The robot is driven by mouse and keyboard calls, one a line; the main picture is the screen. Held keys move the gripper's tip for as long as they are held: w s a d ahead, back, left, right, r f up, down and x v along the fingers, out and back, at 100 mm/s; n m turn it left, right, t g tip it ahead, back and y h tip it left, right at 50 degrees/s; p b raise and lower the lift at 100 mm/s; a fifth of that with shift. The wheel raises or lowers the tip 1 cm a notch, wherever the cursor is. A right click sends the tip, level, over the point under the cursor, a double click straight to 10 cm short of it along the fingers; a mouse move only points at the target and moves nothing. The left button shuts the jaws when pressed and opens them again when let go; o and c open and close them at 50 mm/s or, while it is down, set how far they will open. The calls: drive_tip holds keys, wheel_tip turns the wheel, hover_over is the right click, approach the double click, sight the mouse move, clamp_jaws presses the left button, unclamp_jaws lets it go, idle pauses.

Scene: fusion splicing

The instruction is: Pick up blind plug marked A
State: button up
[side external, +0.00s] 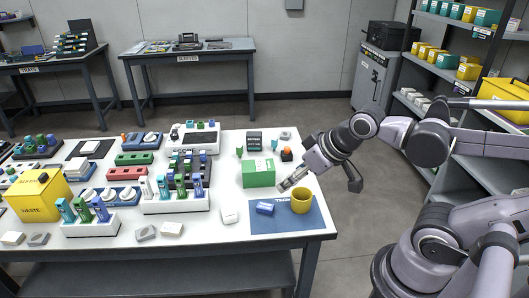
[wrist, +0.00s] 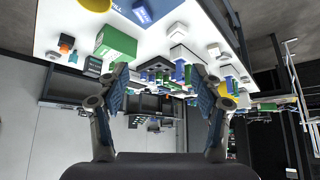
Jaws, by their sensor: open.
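My gripper (side external: 291,180) is open and empty above the right part of the white table, between the green box (side external: 258,173) and the yellow cup (side external: 301,200). In the wrist view its two fingers (wrist: 161,88) stand wide apart, with the table beyond them. I cannot pick out a blind plug marked A: no letter A is legible on the small parts. Small candidates near the gripper include a white block (side external: 229,216) and an orange-topped dark piece (side external: 287,154), but I cannot tell what they are.
A blue mat (side external: 270,222) holds the yellow cup and a small blue box (side external: 265,208). White racks with coloured upright parts (side external: 175,203) and a yellow waste bin (side external: 39,195) fill the table's left. Shelving (side external: 455,70) stands at right.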

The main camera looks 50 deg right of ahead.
drive_tip(key=m+g+h, duration=0.3)
drive_tip(key=m+g, duration=0.1)
drive_tip(key=m, duration=0.5)
hover_over(288, 149)
drive_tip(key=s+a, duration=0.2)
drive_tip(key=s, duration=0.1)
wheel_tip(288, 149, down, 10)
drive_tip(key=r, duration=0.1)
drive_tip(key=x, duration=0.5)
drive_tip(key=shift+w+r, duration=0.1)
drive_tip(key=shift+a+x, duration=0.15)
drive_tip(key=shift+x, duration=1.4)
drive_tip(key=shift+a+x, duration=0.1)
drive_tip(key=shift+x, duration=1.4)
drive_tip(key=shift+w, duration=0.1)
drive_tip(key=c, duration=1.3)
